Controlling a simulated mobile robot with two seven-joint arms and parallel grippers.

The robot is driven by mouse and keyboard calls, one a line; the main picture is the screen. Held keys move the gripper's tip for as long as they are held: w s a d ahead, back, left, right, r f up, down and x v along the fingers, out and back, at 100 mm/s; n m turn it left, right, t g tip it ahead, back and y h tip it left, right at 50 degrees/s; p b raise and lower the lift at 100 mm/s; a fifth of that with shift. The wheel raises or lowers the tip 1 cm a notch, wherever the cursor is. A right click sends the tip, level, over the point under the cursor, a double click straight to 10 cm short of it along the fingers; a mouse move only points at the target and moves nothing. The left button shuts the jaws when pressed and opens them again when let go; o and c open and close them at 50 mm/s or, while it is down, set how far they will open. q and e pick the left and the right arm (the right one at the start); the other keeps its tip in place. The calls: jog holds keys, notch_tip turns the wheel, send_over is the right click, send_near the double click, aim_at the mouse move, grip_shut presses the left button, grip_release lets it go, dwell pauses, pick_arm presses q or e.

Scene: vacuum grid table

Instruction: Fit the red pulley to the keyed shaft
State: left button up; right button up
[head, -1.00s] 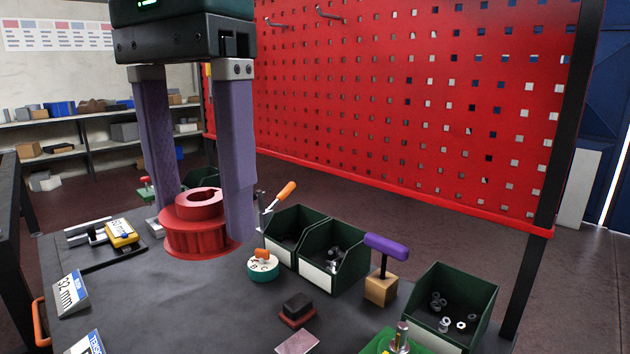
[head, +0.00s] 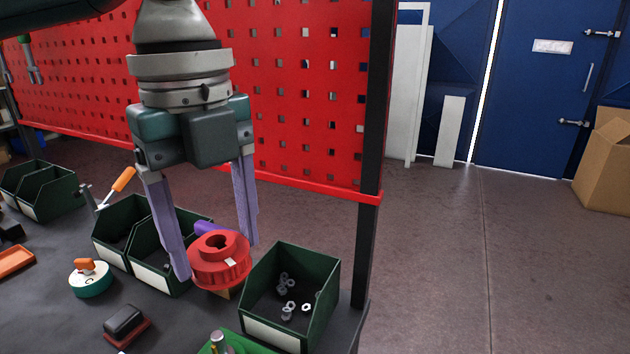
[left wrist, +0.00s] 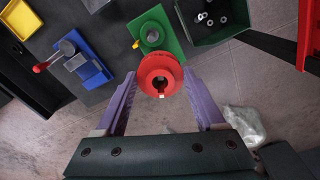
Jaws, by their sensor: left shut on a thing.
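The red pulley (head: 222,272) is held between the purple fingers of my left gripper (head: 217,258), up off the table, its bore facing up. In the left wrist view the pulley (left wrist: 160,84) sits between the fingertips, with a small white mark on its near side. The keyed shaft (head: 219,342) is a metal post on a green base (head: 245,346) at the bottom edge of the head view, partly cut off. In the left wrist view the shaft (left wrist: 152,36) stands on its green plate just beyond the pulley, apart from it. My right gripper is not in view.
A green bin (head: 325,320) with several nuts stands right of the pulley. More green bins (head: 112,252) stand behind left. A purple-handled tool (head: 206,228) is partly hidden behind the pulley. A round orange-knobbed piece (head: 90,280) and a black block (head: 124,322) lie left.

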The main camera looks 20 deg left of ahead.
aim_at(206, 269)
pick_arm(q)
jog(key=f+m, duration=0.1)
jog(key=m, duration=0.2)
jog(key=a+f+m, duration=0.1)
jog(key=f+m, duration=0.1)
jog(key=m, duration=0.1)
jog(key=f+m, duration=0.1)
jog(key=m, duration=0.2)
jog(key=shift+s+a+f, duration=0.1)
jog(key=shift+a+f, duration=0.15)
jog(key=shift+a, duration=0.1)
jog(key=m, duration=0.1)
jog(key=f+m, duration=0.1)
jog(key=m, duration=0.2)
jog(key=shift+a+f+m, duration=0.3)
jog(key=shift+a+f, duration=0.1)
jog(key=shift+r+p, duration=0.1)
jog(key=shift+p, duration=0.45)
jog(key=shift+f+b, duration=1.1)
jog(key=shift+f, duration=0.9)
jog(key=shift+f+p, duration=0.4)
jog(key=shift+p, duration=0.05)
